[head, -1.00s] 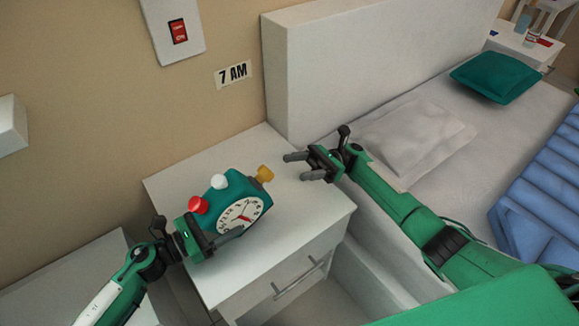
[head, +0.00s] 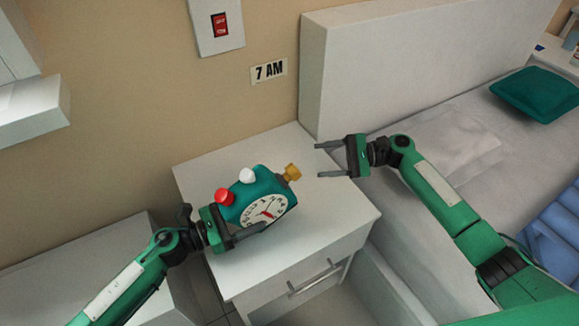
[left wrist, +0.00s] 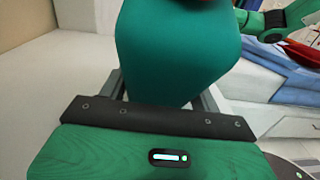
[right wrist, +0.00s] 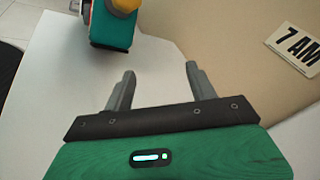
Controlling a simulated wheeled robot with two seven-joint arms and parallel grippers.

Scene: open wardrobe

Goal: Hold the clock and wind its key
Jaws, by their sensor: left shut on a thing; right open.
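The teal clock (head: 256,193) is at the nightstand, with a white dial, a red knob and a white knob on top, and a yellow key (head: 292,172) on its right side. My left gripper (head: 245,232) is shut on the clock from its left side; the clock body fills the space between the fingers in the left wrist view (left wrist: 180,50). My right gripper (head: 330,160) is open and empty, right of the key and apart from it, fingers pointing left. In the right wrist view the key (right wrist: 126,5) and part of the clock (right wrist: 110,30) show at the top.
The white nightstand (head: 330,215) has clear top around the clock. A white headboard (head: 400,70) and bed stand right behind my right arm. A "7 AM" sign (head: 269,70) and a red switch (head: 220,25) are on the wall. Another white surface (head: 100,255) lies at left.

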